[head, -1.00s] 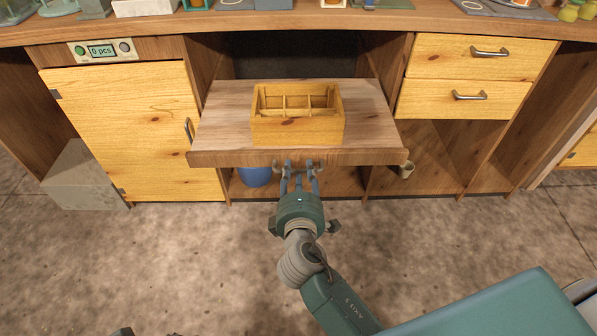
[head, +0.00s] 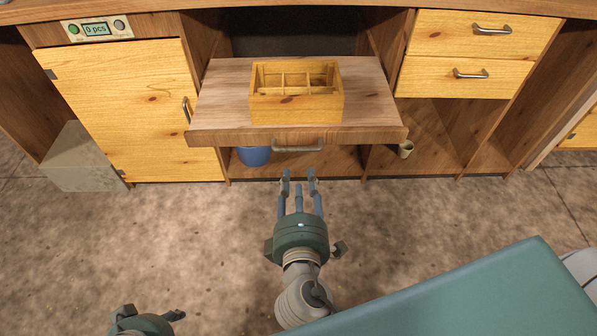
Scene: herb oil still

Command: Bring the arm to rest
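My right gripper (head: 299,178) is in the lower middle of the head view, in front of the pulled-out shelf (head: 215,117) and apart from its metal handle (head: 298,146). Its fingers point toward the workbench, are spread apart and hold nothing. My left gripper (head: 148,318) shows only in part at the bottom left edge, low over the floor, and its finger state is unclear. The shelf is out of the bench and bears a yellow wooden box with compartments (head: 297,110). The compartments look empty.
A yellow cupboard door (head: 115,115) is shut at the left, below a display reading 0 pcs (head: 97,29). Two shut drawers (head: 470,55) are at the right. A blue bucket (head: 254,156) and a small cup (head: 405,149) are under the bench. The floor before the bench is clear.

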